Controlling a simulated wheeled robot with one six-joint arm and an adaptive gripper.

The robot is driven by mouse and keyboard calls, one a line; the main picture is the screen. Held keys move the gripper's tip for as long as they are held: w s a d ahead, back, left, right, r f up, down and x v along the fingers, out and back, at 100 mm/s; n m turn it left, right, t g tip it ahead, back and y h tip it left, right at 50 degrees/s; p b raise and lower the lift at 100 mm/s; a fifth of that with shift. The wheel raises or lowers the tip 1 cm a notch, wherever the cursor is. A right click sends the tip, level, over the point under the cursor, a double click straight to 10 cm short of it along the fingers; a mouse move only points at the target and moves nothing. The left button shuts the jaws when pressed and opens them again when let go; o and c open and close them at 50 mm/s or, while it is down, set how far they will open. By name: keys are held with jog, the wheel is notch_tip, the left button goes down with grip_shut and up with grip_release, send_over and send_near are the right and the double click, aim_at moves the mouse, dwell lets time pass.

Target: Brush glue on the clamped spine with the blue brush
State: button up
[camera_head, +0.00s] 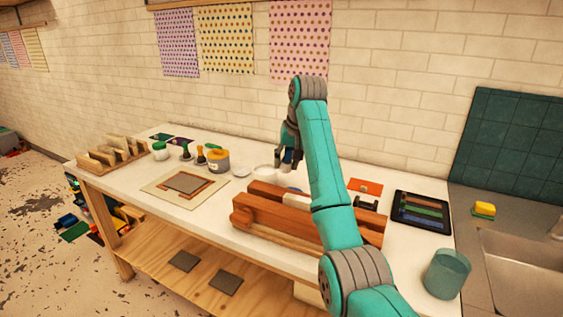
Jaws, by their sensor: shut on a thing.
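The wooden clamp (262,217) lies on the white workbench, partly behind my arm. A pale spine (296,200) shows between its two beams; its right part is hidden by my arm. My gripper (288,155) is above the bench, behind the clamp and beside the white dishes, pointing down. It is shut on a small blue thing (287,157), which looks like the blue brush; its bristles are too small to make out.
Two small brushes or bottles (201,157) and a green-and-white jar (160,151) stand further left. White dishes (241,171) sit near the pot. A framed board (184,184) lies front left. A black tray (421,212) and a teal cup (446,273) are at the right.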

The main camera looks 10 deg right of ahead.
jog(key=shift+f, duration=3.65)
jog(key=shift+s+d+f, duration=0.1)
jog(key=shift+d+f, duration=0.1)
jog(key=shift+f, duration=0.15)
jog(key=shift+s+d, duration=1.05)
jog(key=shift+d, duration=0.25)
jog(key=shift+s+d, duration=0.2)
jog(key=shift+s, duration=0.1)
jog(key=shift+w+a+r, duration=0.1)
jog(key=shift+w+a, duration=0.25)
jog(key=shift+a, duration=0.05)
jog(key=shift+w+a, duration=0.85)
jog(key=shift+a, duration=0.15)
jog(key=shift+w+a, duration=0.25)
notch_tip(320, 180, up, 2)
jog(key=shift+s+r, duration=0.1)
jog(key=shift+r, duration=2.9)
jog(key=shift+f, duration=0.1)
